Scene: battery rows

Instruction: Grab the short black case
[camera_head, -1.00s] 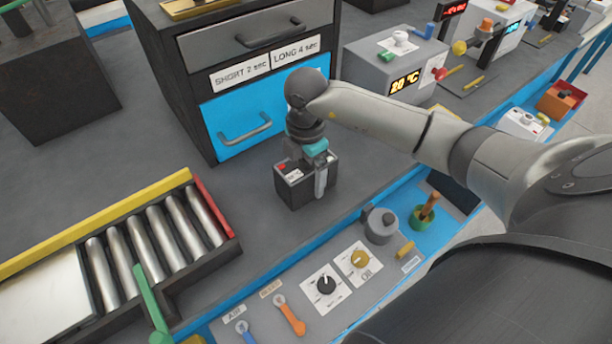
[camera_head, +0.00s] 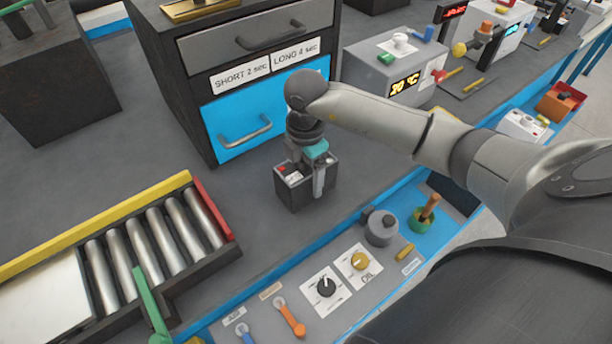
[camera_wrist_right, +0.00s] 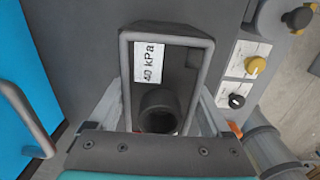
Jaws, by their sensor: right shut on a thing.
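The short black case (camera_head: 292,193) is a small dark box standing upright on the grey bench top, in front of the blue drawer. A red spot and a white label show on its top. In the right wrist view the case (camera_wrist_right: 190,62) has a raised grey rim, a "40 kPa" label and a dark round part inside. My right gripper (camera_head: 319,178) points down at it, shut on the case, with a finger on its near side. The fingertips are partly hidden by the case in the wrist view. My left gripper is not in view.
A drawer cabinet with a blue drawer (camera_head: 262,110) stands close behind the case. A roller conveyor (camera_head: 150,235) with a red end stop lies at left. A control panel with knobs (camera_head: 340,280) runs along the front edge. Bare bench lies between conveyor and case.

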